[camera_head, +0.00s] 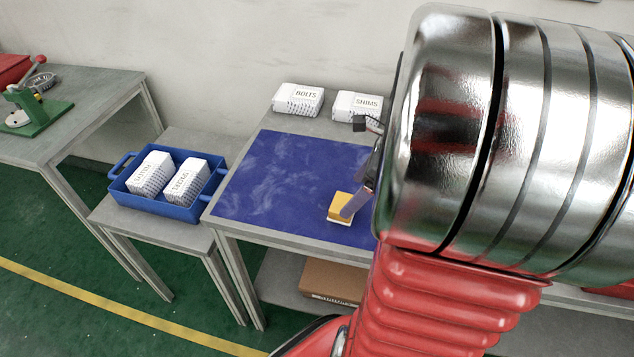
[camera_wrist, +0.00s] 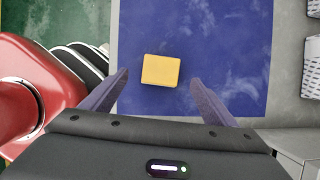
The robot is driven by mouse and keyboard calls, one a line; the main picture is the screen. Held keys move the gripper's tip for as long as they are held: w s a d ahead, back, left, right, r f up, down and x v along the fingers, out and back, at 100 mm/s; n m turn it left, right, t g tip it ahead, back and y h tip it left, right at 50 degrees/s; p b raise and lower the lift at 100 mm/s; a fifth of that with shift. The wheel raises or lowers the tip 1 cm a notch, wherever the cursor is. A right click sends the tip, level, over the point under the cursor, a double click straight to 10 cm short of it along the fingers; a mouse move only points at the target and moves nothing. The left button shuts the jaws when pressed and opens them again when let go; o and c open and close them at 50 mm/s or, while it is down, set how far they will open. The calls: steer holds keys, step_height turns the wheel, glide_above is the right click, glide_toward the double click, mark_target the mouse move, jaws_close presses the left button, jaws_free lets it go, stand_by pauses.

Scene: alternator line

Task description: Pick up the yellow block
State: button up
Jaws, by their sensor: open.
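The yellow block (camera_wrist: 161,71) lies on the blue mat (camera_wrist: 245,40) in the wrist view. It is near the mat's edge and sits ahead of my gripper (camera_wrist: 158,80), between the lines of its two open fingers, with no contact visible. In the head view the yellow block (camera_head: 341,203) is near the front edge of the blue mat (camera_head: 270,180). One finger of my gripper (camera_head: 354,204) overlaps the block's right side in that view. My arm hides the rest of the gripper and the mat's right part.
White boxes marked BOLTS (camera_head: 298,98) and SHIMS (camera_head: 358,105) stand behind the mat. A blue crate (camera_head: 165,211) with two white boxes is on a lower table at left. A green press (camera_head: 35,115) stands farther left. The mat's left part is clear.

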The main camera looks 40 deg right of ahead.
mark_target(341, 199)
steer(key=shift+w+f, duration=0.1)
steer(key=shift+f, duration=0.3)
steer(key=shift+x, duration=2.65)
steer(key=shift+d, duration=0.1)
steer(key=shift+c, duration=0.5)
steer(key=c, duration=1)
